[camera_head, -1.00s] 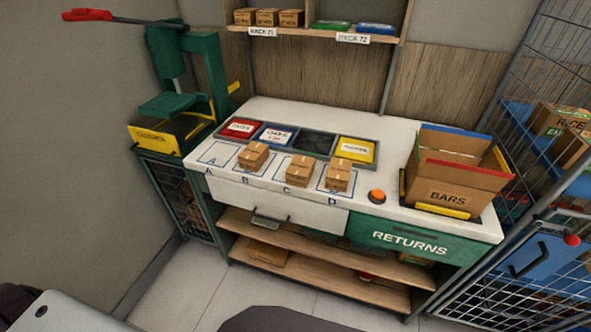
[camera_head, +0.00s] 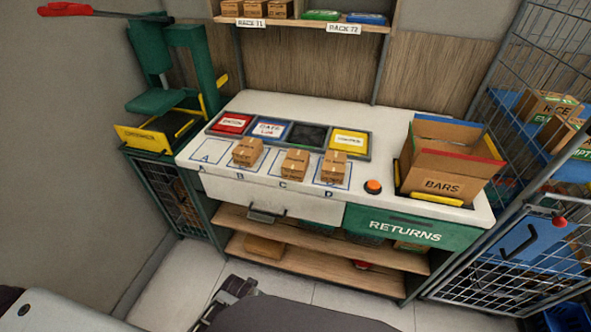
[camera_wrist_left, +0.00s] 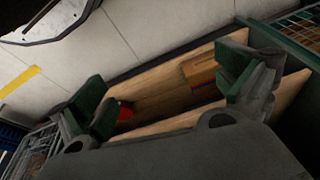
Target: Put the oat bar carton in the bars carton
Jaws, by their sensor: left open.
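The bars carton (camera_head: 440,183) is a large open brown box with raised flaps, lettered BARS, at the right end of the white counter. Three small brown cartons stand on the marked squares: one at B (camera_head: 247,152), one at C (camera_head: 295,162), one at D (camera_head: 333,167). Their print is too small to tell which is the oat bar carton. My left gripper (camera_head: 238,289) shows at the bottom of the head view, low in front of the counter and apart from the cartons. In the left wrist view its green-padded fingers (camera_wrist_left: 172,88) are spread, with nothing between them. My right gripper is out of view.
An orange button (camera_head: 373,187) sits between square D and the bars carton. A green press (camera_head: 170,90) stands left, a wire cage (camera_head: 505,260) right. Shelves (camera_head: 320,264) lie under the counter.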

